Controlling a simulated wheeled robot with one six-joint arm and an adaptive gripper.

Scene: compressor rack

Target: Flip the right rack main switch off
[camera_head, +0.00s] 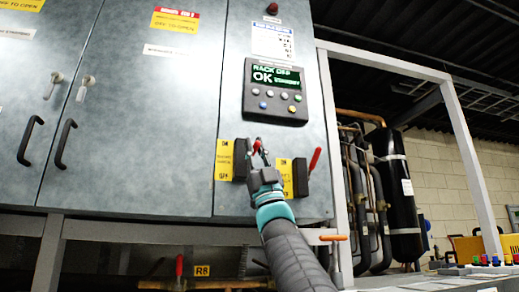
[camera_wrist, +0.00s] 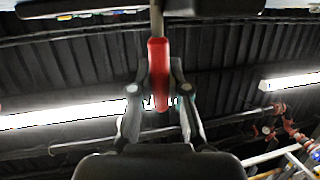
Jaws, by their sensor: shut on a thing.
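Two switches with red lever handles sit side by side low on the grey cabinet, each beside a yellow label. The right switch (camera_head: 300,177) has its red handle (camera_head: 315,160) free, slanting up and to the right. My gripper (camera_head: 258,160) is at the left switch (camera_head: 240,160), whose handle is mostly hidden behind the fingers; a bit of red shows at their tips. In the wrist view a red handle (camera_wrist: 158,70) on a grey rod lies between the two fingers of my gripper (camera_wrist: 160,88), which are shut on it.
A control panel (camera_head: 276,91) with a lit display reading "OK" is above the switches. Door handles (camera_head: 65,143) stick out at the left. Black tanks and pipes (camera_head: 398,190) stand at the right behind a light frame post (camera_head: 329,130).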

